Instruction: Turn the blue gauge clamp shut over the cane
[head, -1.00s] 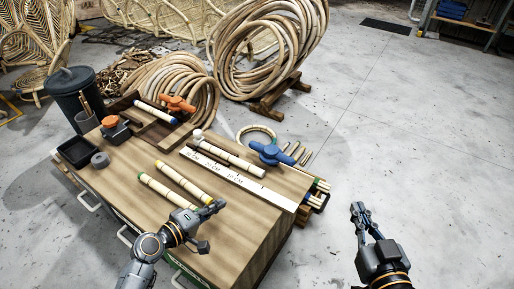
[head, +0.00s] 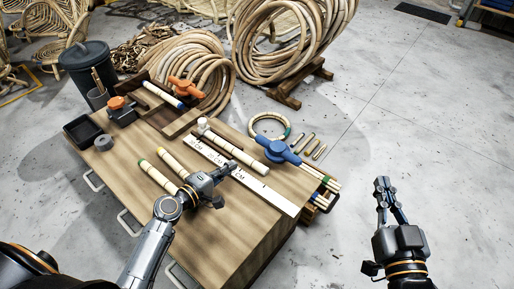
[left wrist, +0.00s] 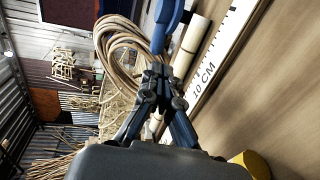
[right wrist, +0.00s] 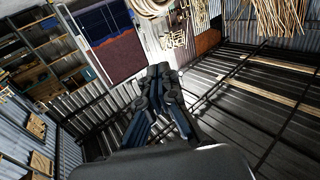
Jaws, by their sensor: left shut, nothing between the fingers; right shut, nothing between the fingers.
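The blue gauge clamp (head: 278,151) stands at the right end of the gauge, on the far side of the pale cane (head: 236,150). Its handle appears to lie beside the cane; I cannot tell how far it is turned. The cane lies along the white centimetre ruler (head: 222,165). My left gripper (head: 230,167) is shut and empty above the ruler, just left of the clamp. In the left wrist view the blue clamp (left wrist: 168,20) is beyond the fingertips, with a visible gap hard to judge. My right gripper (head: 382,184) is shut and empty, off the bench's right side.
An orange clamp (head: 185,87) sits on a rack at the back left. Two loose canes, yellow-ended (head: 172,163) and green-ended (head: 152,175), lie left of my left gripper. A cane ring (head: 270,125) and short sticks lie behind the blue clamp. The floor at right is clear.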

